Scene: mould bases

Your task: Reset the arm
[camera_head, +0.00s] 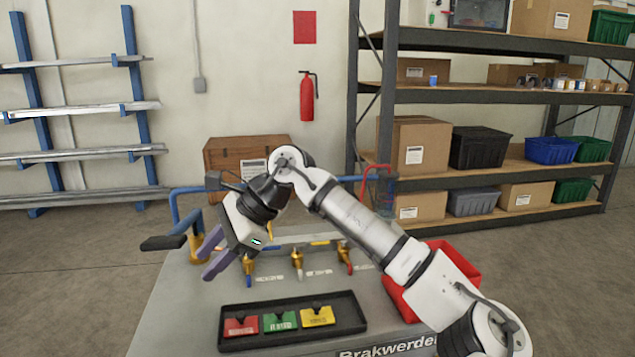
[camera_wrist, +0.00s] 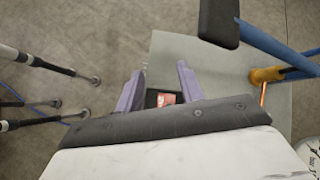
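My white and grey arm reaches from the lower right across the table in the head view. My gripper (camera_head: 211,254) hangs above the left part of the table, pointing down and to the left. In the wrist view my gripper (camera_wrist: 157,88) shows two purple-grey fingers apart, with nothing between the tips. A bit of the black tray with a red tag shows below and between the fingers. The gripper appears clear of the table and touches nothing that I can see.
The table (camera_head: 180,300) carries a black tray (camera_head: 350,322) with red, green and yellow tags. Behind it are pipes with valves (camera_head: 297,260) and a black-ended lever (camera_head: 163,242) close to the gripper. A red bin (camera_head: 460,262) stands right. Shelving (camera_head: 440,95) stands behind.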

